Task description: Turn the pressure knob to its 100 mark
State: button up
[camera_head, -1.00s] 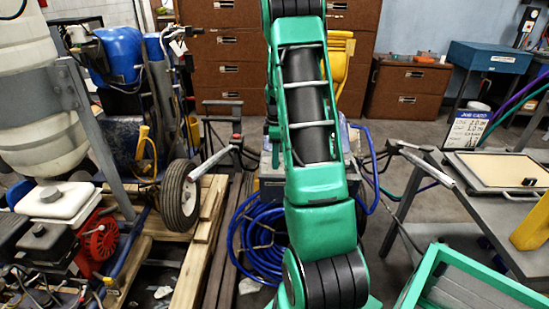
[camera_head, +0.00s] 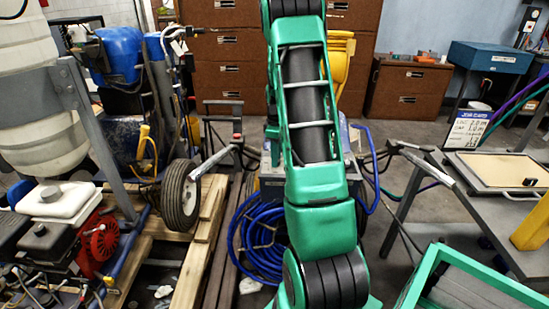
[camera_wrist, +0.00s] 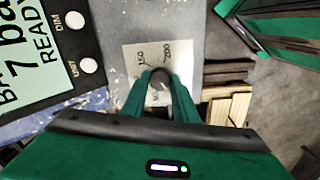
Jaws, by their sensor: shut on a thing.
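The pressure knob (camera_wrist: 159,76) is a small dark round knob on a pale scale plate (camera_wrist: 133,56) in the wrist view. The plate shows a 150 mark above left of the knob and a 200 mark above right. Part of the scale lies hidden behind the green fingers, and I cannot make out a 100 mark or where the knob points. My gripper (camera_wrist: 161,80) is shut on the knob, one finger on each side. In the head view my green arm reaches away, and neither gripper nor knob can be seen there.
A digital display (camera_wrist: 40,55) with DIM and UNIT buttons stands just left of the plate in the wrist view. In the head view, a striping machine with a red engine part (camera_head: 98,243) is at left, a coiled blue hose (camera_head: 257,238) mid-floor, and a grey table (camera_head: 480,205) at right.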

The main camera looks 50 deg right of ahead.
jog(key=m, duration=0.7)
jog(key=shift+w+d+r, duration=0.1)
jog(key=m, duration=0.6)
jog(key=shift+m, duration=0.3)
jog(key=m, duration=0.4)
jog(key=shift+w, duration=0.1)
jog(key=shift+m, duration=1.9)
jog(key=shift+w+a, duration=0.1)
jog(key=shift+a, duration=0.1)
jog(key=o, duration=1.1)
jog(key=shift+c, duration=0.2)
jog(key=shift+s, duration=0.2)
notch_tip(320, 180, up, 11)
